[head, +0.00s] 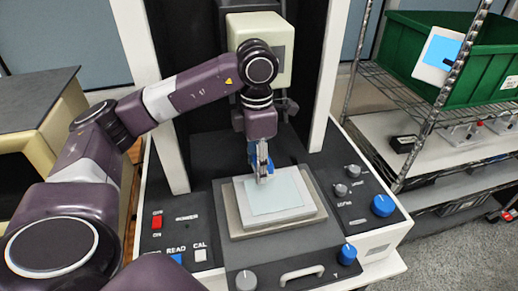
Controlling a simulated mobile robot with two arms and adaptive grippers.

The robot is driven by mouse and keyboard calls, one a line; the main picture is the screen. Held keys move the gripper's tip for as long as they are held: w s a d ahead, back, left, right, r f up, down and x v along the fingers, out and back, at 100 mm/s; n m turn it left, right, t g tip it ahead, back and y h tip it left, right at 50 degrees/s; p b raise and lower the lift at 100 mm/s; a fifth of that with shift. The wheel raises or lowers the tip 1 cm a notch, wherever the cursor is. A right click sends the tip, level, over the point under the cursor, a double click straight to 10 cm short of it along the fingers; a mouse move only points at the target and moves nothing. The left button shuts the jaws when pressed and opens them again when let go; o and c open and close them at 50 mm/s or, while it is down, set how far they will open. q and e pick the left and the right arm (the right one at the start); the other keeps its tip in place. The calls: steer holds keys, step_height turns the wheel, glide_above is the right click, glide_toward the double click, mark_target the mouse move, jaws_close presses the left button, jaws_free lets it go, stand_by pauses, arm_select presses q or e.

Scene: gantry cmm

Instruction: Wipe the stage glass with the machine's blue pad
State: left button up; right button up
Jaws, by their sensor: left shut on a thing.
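The stage glass (285,196) is a pale blue-grey sheet on a light plate in the middle of the machine. My left gripper (263,176) points straight down over the far edge of the glass, shut on the blue pad (270,167). Only a small blue part of the pad shows behind the fingers. I cannot tell whether the pad touches the glass. My right gripper is not in view.
The machine's dark base carries a red switch (157,221), a READ key, a CAL key (200,255) and several knobs, including a large blue knob (383,206). White columns flank the stage. A wire shelf with a green bin (480,62) stands at right.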

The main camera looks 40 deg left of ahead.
arm_select(q)
steer(key=shift+w+a+r+p, duration=0.1)
steer(key=shift+r+p, duration=0.15)
steer(key=shift+r, duration=0.2)
steer(key=shift+w+a+r+p, duration=0.1)
steer(key=shift+r+p, duration=0.1)
steer(key=shift+r, duration=0.55)
steer(key=shift+s+r+p, duration=0.1)
steer(key=shift+r+p, duration=0.3)
steer(key=shift+d, duration=0.1)
